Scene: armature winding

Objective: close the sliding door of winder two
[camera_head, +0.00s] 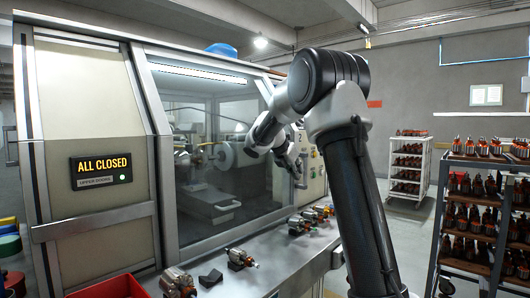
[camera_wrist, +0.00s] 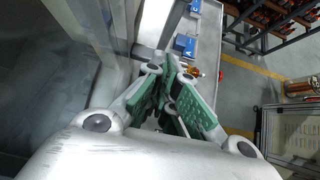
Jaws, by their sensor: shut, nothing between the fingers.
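The winder cabinet (camera_head: 95,150) stands at the left, with a large glazed sliding door (camera_head: 190,125) on its front. Glass spans the window, and winding machinery shows behind it. My arm hides part of the door's right edge, so I cannot tell whether a gap is left there. A panel sign (camera_head: 100,170) reads "ALL CLOSED, UPPER DOORS" with a green lamp lit. My gripper (camera_head: 297,170) is at the right edge of the glass, near a handle-like bar. In the wrist view its green-padded fingers (camera_wrist: 168,85) are shut and empty, beside the door frame; contact is unclear.
A ledge (camera_head: 270,262) below the door carries several armatures (camera_head: 240,258) and dark blocks. A red bin (camera_head: 110,288) is at the lower left. A dark rack (camera_head: 470,225) of armatures stands at the right, with a white rack (camera_head: 408,168) behind. Floor between is clear.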

